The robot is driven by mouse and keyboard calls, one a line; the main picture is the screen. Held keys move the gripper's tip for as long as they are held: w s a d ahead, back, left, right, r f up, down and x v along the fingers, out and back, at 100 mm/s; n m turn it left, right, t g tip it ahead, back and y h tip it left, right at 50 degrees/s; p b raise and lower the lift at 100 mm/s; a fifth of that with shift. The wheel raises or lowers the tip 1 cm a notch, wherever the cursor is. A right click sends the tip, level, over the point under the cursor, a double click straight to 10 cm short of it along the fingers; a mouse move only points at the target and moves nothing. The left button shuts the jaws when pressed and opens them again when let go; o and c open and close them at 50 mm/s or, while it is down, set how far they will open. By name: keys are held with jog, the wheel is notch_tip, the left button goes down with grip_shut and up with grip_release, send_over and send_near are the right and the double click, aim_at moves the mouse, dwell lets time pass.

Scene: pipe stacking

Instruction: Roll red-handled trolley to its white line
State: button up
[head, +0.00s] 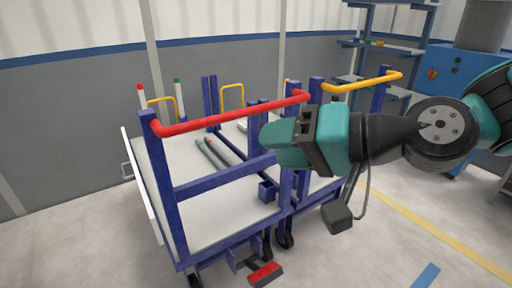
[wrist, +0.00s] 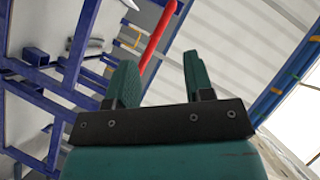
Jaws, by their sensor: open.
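The red-handled trolley has a blue frame, a pale deck (head: 210,222) and a red handle (head: 230,113) across its near uprights. A red foot pedal (head: 265,274) sits low at its near end. My teal gripper (head: 290,143) is near the handle's right end in the head view; its fingers are hard to make out there. In the wrist view my gripper (wrist: 160,75) is open, its two fingers apart. The red handle (wrist: 158,38) shows beyond the gap, close to the left finger; I cannot tell whether they touch. No white floor line is visible.
A yellow-handled trolley (head: 362,83) stands close against the right side. Grey pipes (head: 212,155) lie on the deck. A grey wall with a blue stripe is behind. Shelving and a blue machine (head: 462,75) are back right. Open floor with a yellow line (head: 435,237) lies right.

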jog(key=w+f+m+t+y+b, duration=0.1)
jog(key=w+f+m+t+b, duration=0.4)
jog(key=w+f+m+b, duration=0.1)
jog(key=m+t+h+b, duration=0.3)
jog(key=m+t, duration=0.3)
jog(key=m, duration=0.1)
send_near(255, 111)
jog(key=p+x, duration=0.9)
jog(key=p, duration=0.5)
jog(key=shift+w, duration=0.1)
jog(key=shift+p+x, duration=0.75)
jog(key=shift+x, duration=0.2)
jog(key=shift+f, duration=0.25)
grip_shut()
